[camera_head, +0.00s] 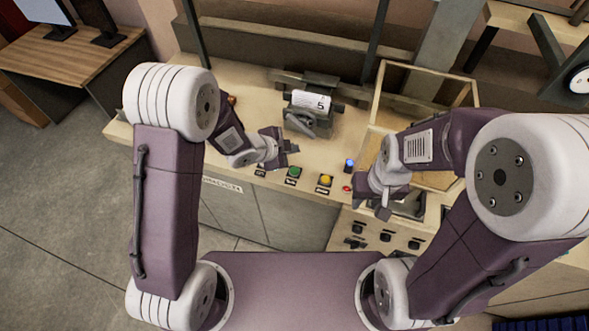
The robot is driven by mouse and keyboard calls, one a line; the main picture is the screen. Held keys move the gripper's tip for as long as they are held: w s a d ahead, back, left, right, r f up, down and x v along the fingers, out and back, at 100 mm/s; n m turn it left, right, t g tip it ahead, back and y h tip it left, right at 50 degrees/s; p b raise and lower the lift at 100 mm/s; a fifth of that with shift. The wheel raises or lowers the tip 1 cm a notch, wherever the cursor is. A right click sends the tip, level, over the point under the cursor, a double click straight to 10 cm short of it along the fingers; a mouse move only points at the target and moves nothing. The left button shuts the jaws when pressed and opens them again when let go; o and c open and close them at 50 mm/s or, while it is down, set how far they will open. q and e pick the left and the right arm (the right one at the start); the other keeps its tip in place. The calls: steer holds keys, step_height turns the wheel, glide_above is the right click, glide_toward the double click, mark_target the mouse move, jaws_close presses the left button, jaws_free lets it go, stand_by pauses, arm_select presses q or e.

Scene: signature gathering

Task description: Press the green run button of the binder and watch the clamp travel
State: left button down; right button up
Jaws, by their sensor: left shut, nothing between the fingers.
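The green run button (294,172) sits on a small dark plate near the front edge of the wooden bench. I cannot tell which part is the clamp. My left gripper (291,148) is shut and empty, just behind the green button in the picture and apart from it. My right gripper (370,196) is at the bench's front edge, right of the buttons. Whether its fingers are open is unclear.
A yellow button (325,180), a red button (347,188) and a lit blue lamp (349,163) are right of the green button. A wood-framed enclosure (430,72) stands on the right. Several dark knobs (386,237) are on a lower panel. A desk (75,58) is far left.

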mark_target(292, 172)
arm_select(q)
step_height(292, 172, down, 9)
steer(key=b, duration=0.7)
steer(key=shift+r+b, duration=0.15)
steer(key=shift+b, duration=0.25)
steer(key=shift+a, duration=0.1)
steer(key=shift+f, duration=0.2)
stand_by(1.0)
steer(key=shift+f+b, duration=0.25)
steer(key=shift+b, duration=0.15)
